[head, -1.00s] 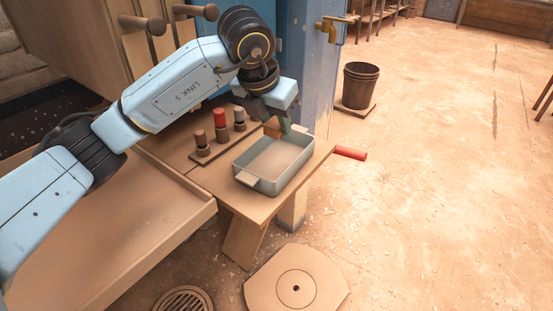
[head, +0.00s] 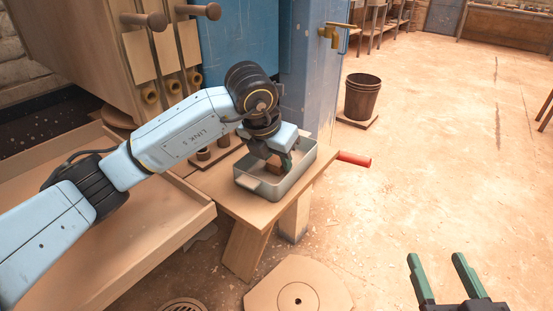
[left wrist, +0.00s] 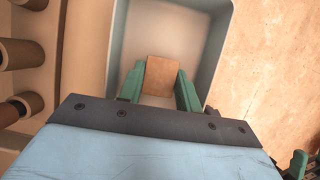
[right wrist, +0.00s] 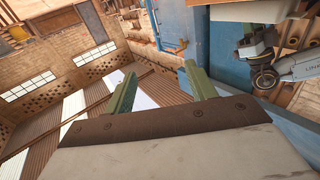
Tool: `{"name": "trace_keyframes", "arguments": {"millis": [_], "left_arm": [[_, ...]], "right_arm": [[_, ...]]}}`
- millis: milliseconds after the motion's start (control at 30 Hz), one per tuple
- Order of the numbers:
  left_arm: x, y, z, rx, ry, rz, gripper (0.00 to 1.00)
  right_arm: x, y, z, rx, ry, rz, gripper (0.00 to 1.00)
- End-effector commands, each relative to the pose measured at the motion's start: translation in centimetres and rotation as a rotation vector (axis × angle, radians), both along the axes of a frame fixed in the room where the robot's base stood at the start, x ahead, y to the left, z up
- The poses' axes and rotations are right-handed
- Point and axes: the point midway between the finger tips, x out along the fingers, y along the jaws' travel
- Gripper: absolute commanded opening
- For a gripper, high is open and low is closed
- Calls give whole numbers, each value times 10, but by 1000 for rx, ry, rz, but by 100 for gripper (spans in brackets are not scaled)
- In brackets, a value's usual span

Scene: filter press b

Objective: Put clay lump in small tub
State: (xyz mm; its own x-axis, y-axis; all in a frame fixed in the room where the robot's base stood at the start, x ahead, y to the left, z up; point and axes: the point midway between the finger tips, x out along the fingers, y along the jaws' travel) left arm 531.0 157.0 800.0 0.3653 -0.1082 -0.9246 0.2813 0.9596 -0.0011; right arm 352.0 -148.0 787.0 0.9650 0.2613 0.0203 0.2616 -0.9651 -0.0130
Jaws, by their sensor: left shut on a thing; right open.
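The small tub (head: 300,181) is a grey-green rectangular tray on the small wooden table. My left gripper (head: 279,163) reaches down inside its walls. It is shut on the clay lump (head: 272,168), a brown block that also shows between the green fingers in the left wrist view (left wrist: 161,78). The lump is within the tub's outline; I cannot tell whether it touches the tub's floor. My arm hides part of the tub's far left side. My right gripper (head: 436,260) is open and empty over the floor at the lower right, well apart from the tub.
A peg rack (head: 205,155) stands left of the tub, partly behind my arm. A red handle (head: 354,159) juts out right of the table. A wooden tray (head: 150,238) lies at the left. A dark bucket (head: 361,98) stands farther back. The floor to the right is largely clear.

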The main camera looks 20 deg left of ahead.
Motion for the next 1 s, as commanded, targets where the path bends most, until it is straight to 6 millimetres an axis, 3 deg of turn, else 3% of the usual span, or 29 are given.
{"name": "trace_keyframes", "arguments": {"millis": [367,400,533,900,1000], "left_arm": [[0,0,-1,1,-1,0,11],[0,0,-1,1,-1,0,39],[0,0,-1,1,-1,0,56],[0,0,1,0,-1,0,56],[-2,1,9,-1,-3,0,56]], "right_arm": [[0,1,4,7,-23,2,56],[0,1,4,7,-24,2,56],[0,1,4,7,-22,2,56],[0,1,4,4,-12,2,56],[0,-2,-8,-16,53,-5,56]]}}
